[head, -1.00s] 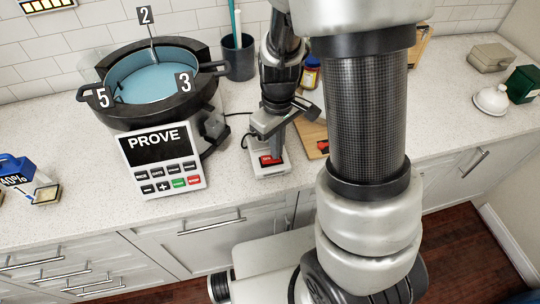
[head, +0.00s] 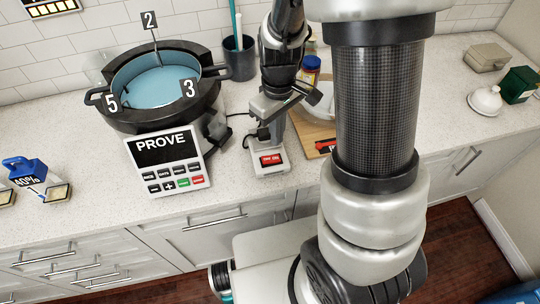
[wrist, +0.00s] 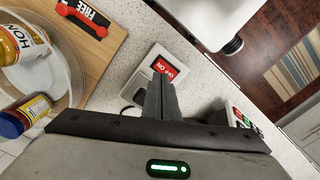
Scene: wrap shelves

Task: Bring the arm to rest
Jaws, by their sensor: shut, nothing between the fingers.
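My gripper (wrist: 160,92) is shut and empty in the wrist view, its fingers together in front of a white box with a red switch (wrist: 164,68). In the head view my gripper (head: 264,136) is at the middle of the counter, just above and behind the same box (head: 269,161). The fingertips are small there, and I cannot tell whether they touch the box. My arm comes down from the top, and its large links cover part of the counter on the right.
A dark pot with blue inside (head: 155,85) and a PROVE panel (head: 168,161) stand left of my gripper. A wooden board (wrist: 98,48) holds a bowl, honey jar (wrist: 22,45) and blue-lidded jar (wrist: 24,117). Counter between jug and panel is clear.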

